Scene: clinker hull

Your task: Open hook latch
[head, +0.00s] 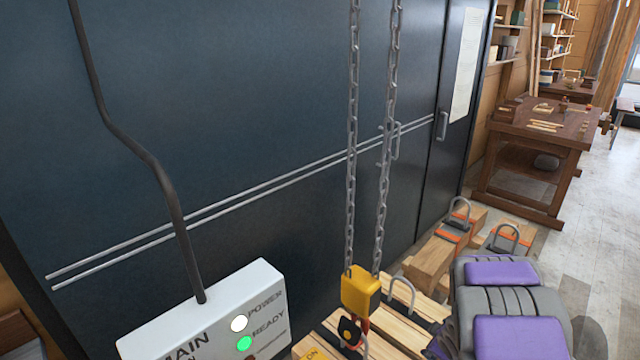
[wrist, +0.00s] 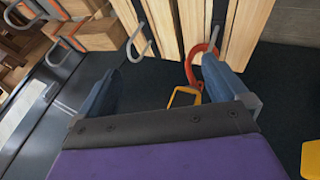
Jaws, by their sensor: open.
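The chain hoist's yellow block (head: 361,289) hangs at the lower middle of the head view. A red hook (head: 366,328) shows partly below it, cut off by the frame's bottom edge. In the wrist view, the red hook (wrist: 190,68) curves beside my right-hand finger, and a yellow loop-shaped latch (wrist: 184,93) shows at its lower end. My gripper (wrist: 158,88) is open, with its two blue fingers wide apart. The hook and latch lie nearer the right-hand finger. I cannot tell whether that finger touches the hook. My fingertips are not clear in the head view.
Two chains (head: 351,150) hang before a dark cabinet (head: 250,90). A white control box (head: 205,315) stands at lower left. Wooden slats (head: 400,318) and blocks with metal shackles (head: 460,215) lie nearby. A workbench (head: 540,125) stands at the back right; floor beside it is clear.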

